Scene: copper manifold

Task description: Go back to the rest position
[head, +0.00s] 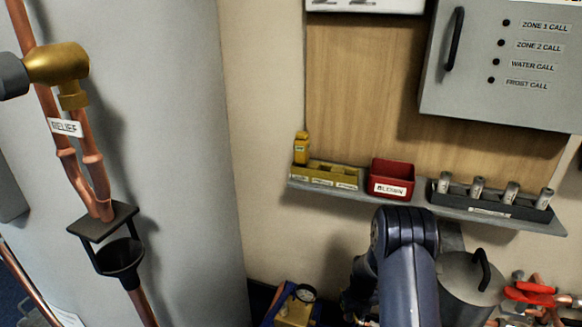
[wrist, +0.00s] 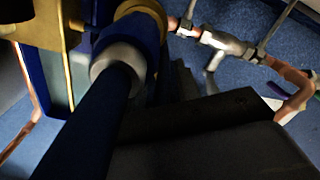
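My arm (head: 405,265) rises at the bottom centre of the head view, in front of the wall below the shelf. My gripper is not visible in the head view. In the wrist view, dark blocky shapes (wrist: 205,145) fill the lower part and look like my gripper, but separate fingertips and any gap between them cannot be made out. Nothing held can be made out there. A dark blue bar with a grey collar (wrist: 118,72) crosses the left of the wrist view, close to the camera, next to brass-coloured parts (wrist: 38,28).
A shelf (head: 330,194) carries a yellow tray (head: 325,177), a red bin (head: 392,180) and a dark rack (head: 485,202) with several cylinders. A grey control box (head: 500,70) hangs above. A grey lidded pot (head: 465,285) and red valves (head: 530,292) stand right of my arm; copper pipework (head: 95,180) is left.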

